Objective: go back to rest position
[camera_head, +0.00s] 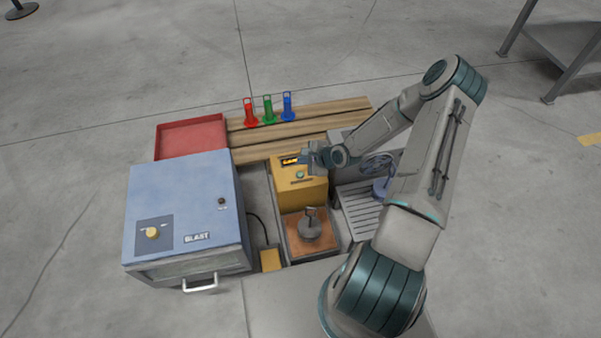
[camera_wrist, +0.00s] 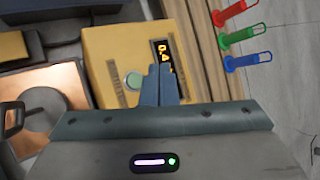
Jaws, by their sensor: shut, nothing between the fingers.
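My gripper (camera_head: 308,156) is shut and empty. In the head view it hovers over or close to the yellow box (camera_head: 301,190) with a green round button and a small lit display. In the wrist view the shut fingertips (camera_wrist: 159,70) appear in front of the yellow box (camera_wrist: 112,48), beside its green button (camera_wrist: 133,80) and just below the display (camera_wrist: 162,52). I cannot tell whether the fingers touch the box. The display is partly covered by the fingers.
A blue blast cabinet (camera_head: 183,205) stands left, with a red tray (camera_head: 191,137) behind. Red (camera_head: 250,113), green (camera_head: 268,110) and blue (camera_head: 287,107) pieces stand on wooden planks. A grey weight (camera_head: 310,228) sits on a copper plate (camera_head: 296,248). A handwheel (camera_head: 376,165) is right.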

